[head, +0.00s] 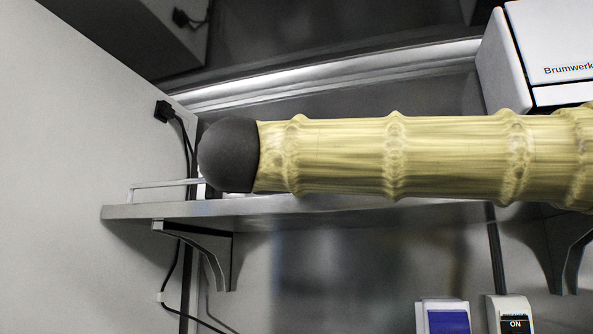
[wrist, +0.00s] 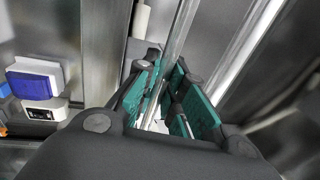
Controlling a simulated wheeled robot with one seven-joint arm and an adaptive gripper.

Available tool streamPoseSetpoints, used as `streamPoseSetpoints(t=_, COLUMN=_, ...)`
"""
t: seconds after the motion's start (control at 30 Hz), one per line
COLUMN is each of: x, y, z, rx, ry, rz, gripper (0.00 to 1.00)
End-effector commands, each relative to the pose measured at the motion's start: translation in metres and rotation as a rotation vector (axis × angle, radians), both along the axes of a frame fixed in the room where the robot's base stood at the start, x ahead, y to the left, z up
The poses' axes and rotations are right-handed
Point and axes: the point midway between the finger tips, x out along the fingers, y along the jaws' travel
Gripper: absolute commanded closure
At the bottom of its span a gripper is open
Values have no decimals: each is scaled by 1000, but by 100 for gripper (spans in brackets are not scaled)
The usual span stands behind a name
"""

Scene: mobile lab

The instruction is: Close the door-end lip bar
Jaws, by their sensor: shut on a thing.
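The lip bar is a thin metal rail (head: 160,185) at the left end of the wall shelf in the head view, raised a little above the shelf surface. In the wrist view a slim bright metal bar (wrist: 180,35), which I take for the lip bar, runs down between the teal-padded fingers. My gripper (wrist: 168,85) is shut on this bar. In the head view my yellow-sleeved arm with its dark rounded end lies across the shelf and hides the gripper and much of the bar.
The steel shelf (head: 330,211) stands on brackets. A white Brumwerk box (head: 550,50) is at upper right. Blue-faced and ON-marked switch units (head: 448,318) are below. A black cable (head: 173,265) hangs by the left panel (head: 70,150). A second metal rail (wrist: 245,50) runs beside the gripper.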

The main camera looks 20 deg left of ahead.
Motion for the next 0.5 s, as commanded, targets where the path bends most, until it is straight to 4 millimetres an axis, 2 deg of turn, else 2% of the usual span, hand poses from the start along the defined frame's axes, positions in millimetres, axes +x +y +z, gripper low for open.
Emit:
streamPoseSetpoints(t=0.33, x=0, y=-1, z=1, rx=1, ry=0, rz=-1, gripper=100)
streamPoseSetpoints(t=0.37, x=0, y=-1, z=1, rx=1, ry=0, rz=-1, gripper=83)
streamPoseSetpoints(t=0.4, x=0, y=-1, z=1, rx=1, ry=0, rz=-1, gripper=76)
streamPoseSetpoints(t=0.47, x=0, y=0, z=1, rx=1, ry=0, rz=-1, gripper=66)
streamPoseSetpoints(t=0.5, x=0, y=0, z=1, rx=1, ry=0, rz=-1, gripper=66)
